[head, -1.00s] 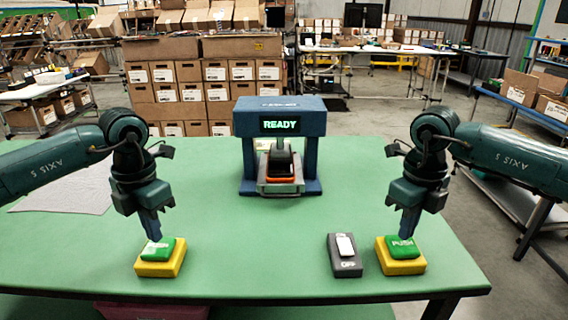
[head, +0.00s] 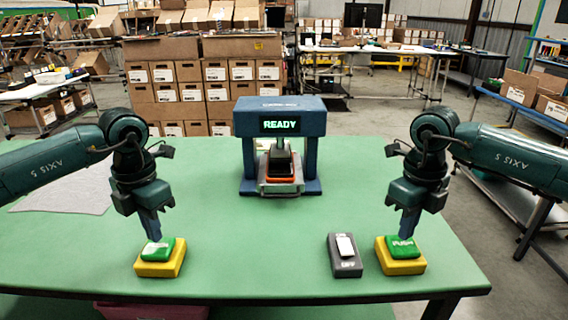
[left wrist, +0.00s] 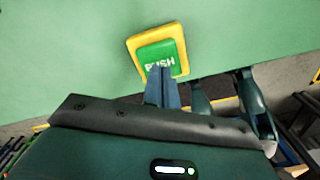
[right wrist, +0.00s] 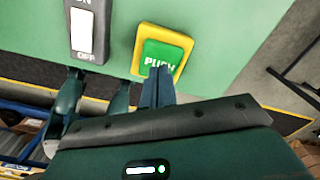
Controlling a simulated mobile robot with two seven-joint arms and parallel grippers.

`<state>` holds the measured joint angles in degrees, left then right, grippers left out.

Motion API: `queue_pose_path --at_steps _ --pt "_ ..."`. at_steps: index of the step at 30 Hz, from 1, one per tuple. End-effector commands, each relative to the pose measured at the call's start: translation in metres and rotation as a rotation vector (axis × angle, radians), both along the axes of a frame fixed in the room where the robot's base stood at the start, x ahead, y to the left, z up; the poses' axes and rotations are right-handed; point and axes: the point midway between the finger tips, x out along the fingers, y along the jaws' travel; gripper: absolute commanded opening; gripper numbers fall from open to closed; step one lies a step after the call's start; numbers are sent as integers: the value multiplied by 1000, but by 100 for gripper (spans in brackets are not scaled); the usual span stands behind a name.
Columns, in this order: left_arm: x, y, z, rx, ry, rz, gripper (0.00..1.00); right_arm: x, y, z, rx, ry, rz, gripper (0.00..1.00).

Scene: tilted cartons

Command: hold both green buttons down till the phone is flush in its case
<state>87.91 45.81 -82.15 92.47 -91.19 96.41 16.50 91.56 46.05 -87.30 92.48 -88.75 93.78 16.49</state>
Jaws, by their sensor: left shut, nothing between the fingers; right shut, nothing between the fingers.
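The left green button (head: 158,249) stands on a yellow base near the table's front left; it also shows in the left wrist view (left wrist: 152,53). My left gripper (head: 154,239) is shut and empty, its tips at the button's top. The right green button (head: 404,248) also shows in the right wrist view (right wrist: 163,53). My right gripper (head: 405,236) is shut and empty, its tips at that button's top. Whether either tip presses is unclear. A blue press (head: 312,155) displays "READY". A dark piece (head: 281,162), perhaps the phone, sits over an orange case (head: 281,180).
A dark grey switch box (head: 345,266) with a white rocker, marked ON and OFF, stands just left of the right button. A grey cloth (head: 70,192) lies at the table's left.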

Motion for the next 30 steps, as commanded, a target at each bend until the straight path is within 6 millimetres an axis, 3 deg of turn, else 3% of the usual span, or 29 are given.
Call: queue_pose_path --at_steps 30 --pt "0 0 0 0 0 0 0 0 0 -17 0 1 0 0"
